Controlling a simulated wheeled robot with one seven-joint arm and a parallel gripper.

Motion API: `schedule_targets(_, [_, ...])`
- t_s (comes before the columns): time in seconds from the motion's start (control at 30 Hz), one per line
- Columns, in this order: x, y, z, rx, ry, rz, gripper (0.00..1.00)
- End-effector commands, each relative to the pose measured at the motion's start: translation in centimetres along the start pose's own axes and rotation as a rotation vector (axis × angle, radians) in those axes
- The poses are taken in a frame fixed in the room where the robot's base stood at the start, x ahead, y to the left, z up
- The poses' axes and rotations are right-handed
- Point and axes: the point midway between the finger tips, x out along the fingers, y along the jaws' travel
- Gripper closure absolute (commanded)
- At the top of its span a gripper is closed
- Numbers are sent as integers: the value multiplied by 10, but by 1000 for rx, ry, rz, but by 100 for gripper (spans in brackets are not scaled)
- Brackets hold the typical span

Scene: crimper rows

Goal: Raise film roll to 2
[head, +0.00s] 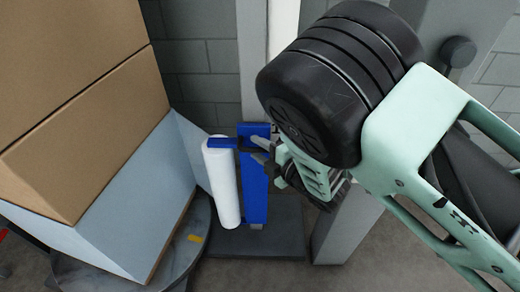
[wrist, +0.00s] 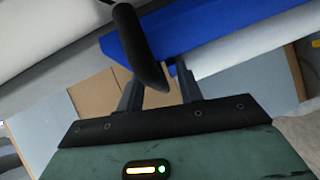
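The white film roll (head: 223,185) stands upright on the left side of a blue carriage (head: 256,190) in the head view, held at its top by a blue arm. My gripper (head: 268,158) is at the carriage's upper right side; my own arm hides part of this area. In the wrist view, the two fingers of my gripper (wrist: 160,90) are apart. The end of a black curved handle (wrist: 145,50) shows between them, with a gap on the right; contact cannot be told. The blue part (wrist: 200,30) lies beyond. No height mark 2 is readable.
A grey upright column (head: 252,60) stands behind the carriage, over a dark base plate (head: 280,228). Large brown boxes (head: 95,130), partly wrapped in pale film, stand close on the left on a round grey turntable (head: 180,262). A block wall is behind.

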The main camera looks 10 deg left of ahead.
Motion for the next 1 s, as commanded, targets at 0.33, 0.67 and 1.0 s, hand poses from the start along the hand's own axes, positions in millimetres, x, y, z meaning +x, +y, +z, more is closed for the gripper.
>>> schedule_targets(0.33, [0, 0, 0, 0, 0, 0, 100])
schedule_targets(0.67, [-5, 35, -5, 1, 1, 4, 100])
schedule_targets(1.0, [-22, 144, -21, 1, 1, 7, 100])
